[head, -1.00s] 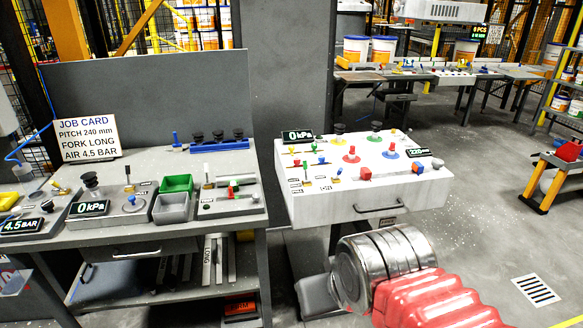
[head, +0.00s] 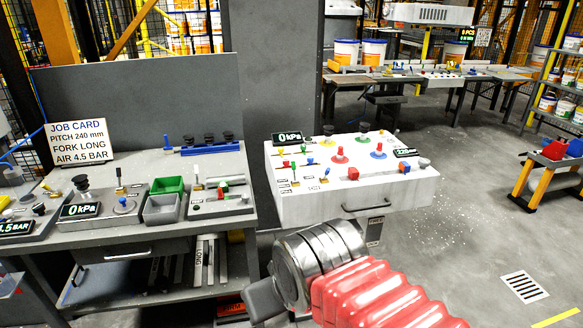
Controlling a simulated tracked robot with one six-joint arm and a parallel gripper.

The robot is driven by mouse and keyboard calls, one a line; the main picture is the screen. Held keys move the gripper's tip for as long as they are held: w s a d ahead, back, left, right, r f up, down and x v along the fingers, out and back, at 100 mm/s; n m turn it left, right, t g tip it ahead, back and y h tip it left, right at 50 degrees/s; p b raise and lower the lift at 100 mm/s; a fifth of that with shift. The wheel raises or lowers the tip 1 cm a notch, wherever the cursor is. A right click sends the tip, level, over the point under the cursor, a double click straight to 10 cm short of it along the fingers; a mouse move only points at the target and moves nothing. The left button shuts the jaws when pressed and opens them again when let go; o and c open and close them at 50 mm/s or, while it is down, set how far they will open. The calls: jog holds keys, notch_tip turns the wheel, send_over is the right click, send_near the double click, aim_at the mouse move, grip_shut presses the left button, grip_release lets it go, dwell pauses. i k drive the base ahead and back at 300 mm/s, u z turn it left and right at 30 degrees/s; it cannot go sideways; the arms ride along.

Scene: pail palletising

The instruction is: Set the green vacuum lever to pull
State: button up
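The white console (head: 352,211) stands in the middle of the head view. Small levers with coloured tips stand on its left part. A green-tipped lever (head: 293,165) is among them, near a red and a blue one; its labels and exact setting are too small to read. My arm, with red bellows and a metal joint, is in front of and below the console. My gripper's fingers cannot be seen.
A grey bench (head: 105,238) on the left holds a job card (head: 78,142), a second 0 kPa display (head: 80,211), and a green bin (head: 167,188). A grey column (head: 268,80) rises behind the console. Open floor (head: 462,240) lies to the right.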

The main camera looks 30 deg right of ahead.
aim_at(293, 163)
jog(key=z, duration=0.05)
jog(key=i, duration=1)
jog(key=u, duration=0.05)
